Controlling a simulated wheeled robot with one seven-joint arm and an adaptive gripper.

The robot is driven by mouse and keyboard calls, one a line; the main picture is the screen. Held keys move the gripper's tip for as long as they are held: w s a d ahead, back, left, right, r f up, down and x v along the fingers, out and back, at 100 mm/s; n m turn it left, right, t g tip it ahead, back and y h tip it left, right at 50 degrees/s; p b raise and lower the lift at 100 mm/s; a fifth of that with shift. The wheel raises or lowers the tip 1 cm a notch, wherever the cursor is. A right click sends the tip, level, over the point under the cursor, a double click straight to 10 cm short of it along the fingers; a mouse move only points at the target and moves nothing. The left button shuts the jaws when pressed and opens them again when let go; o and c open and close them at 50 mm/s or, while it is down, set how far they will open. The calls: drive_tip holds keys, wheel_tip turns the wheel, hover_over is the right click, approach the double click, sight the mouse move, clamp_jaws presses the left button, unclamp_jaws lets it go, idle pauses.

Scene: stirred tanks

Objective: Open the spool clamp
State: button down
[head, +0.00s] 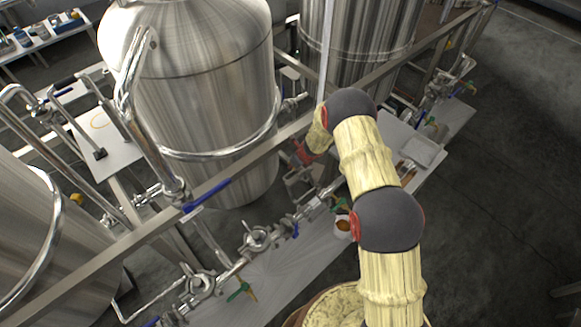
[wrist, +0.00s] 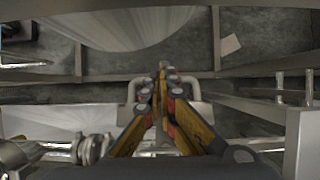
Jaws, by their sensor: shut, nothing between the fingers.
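My gripper (wrist: 162,72) is shut and empty in the wrist view, its yellow and black fingers meeting at the tips. In the head view my gripper (head: 305,156) is small and partly hidden by my own arm, in front of the middle tank. Metal pipe clamps sit on the pipe line below: one clamp (head: 256,239) near the middle and another clamp (head: 201,286) lower left. I cannot tell which is the spool clamp. A ringed pipe fitting (wrist: 92,149) shows at lower left in the wrist view, apart from the fingers.
The large steel tank (head: 200,90) stands left of my arm, with another tank (head: 360,45) behind. A blue-handled valve (head: 207,195) and green-handled valve (head: 241,290) stick out. Floor at right is clear.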

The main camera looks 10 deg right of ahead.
drive_tip(key=v, duration=1)
drive_tip(key=s+a+n+g+y, duration=0.1)
drive_tip(key=s+a+n+g, duration=0.15)
drive_tip(key=s+n, duration=0.5)
drive_tip(key=s+d+r+n+t+h+b, duration=0.1)
drive_tip(key=s+d+r+n+b, duration=0.2)
drive_tip(key=s+r+n+b, duration=0.2)
drive_tip(key=s+d+r+n+t+h+b, duration=0.1)
drive_tip(key=s+d+r+n+b, duration=0.3)
drive_tip(key=s+r+n, duration=0.5)
drive_tip(key=s+d+r+n+t+h+b, duration=0.2)
drive_tip(key=s+r+n+b, duration=0.5)
drive_tip(key=s+r, duration=0.7)
drive_tip(key=s+d, duration=0.1)
drive_tip(key=s, duration=0.4)
drive_tip(key=shift+d, duration=0.15)
